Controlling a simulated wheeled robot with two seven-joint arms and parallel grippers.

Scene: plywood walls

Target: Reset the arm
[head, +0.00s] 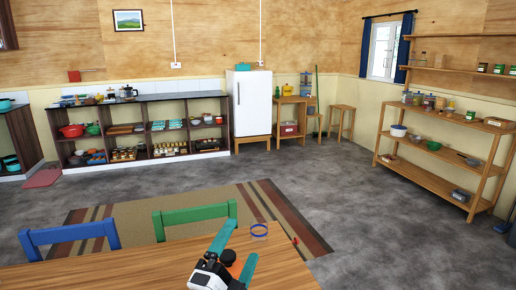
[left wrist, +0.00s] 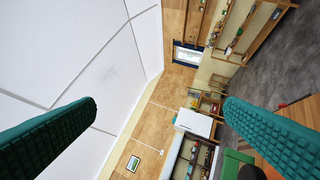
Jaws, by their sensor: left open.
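My left gripper (head: 238,252) shows at the bottom of the head view, above the wooden table (head: 130,272). A blue ring-shaped thing (head: 259,231) is just beyond the gripper, near the table's far right corner. My right gripper is in neither view.
A blue chair (head: 70,235) and a green chair (head: 195,215) stand at the table's far side. A striped rug (head: 150,213) lies beyond. A wooden shelf (head: 440,175) stands right, a white fridge (head: 251,103) and a filled counter (head: 140,130) at the back. Grey floor is free between.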

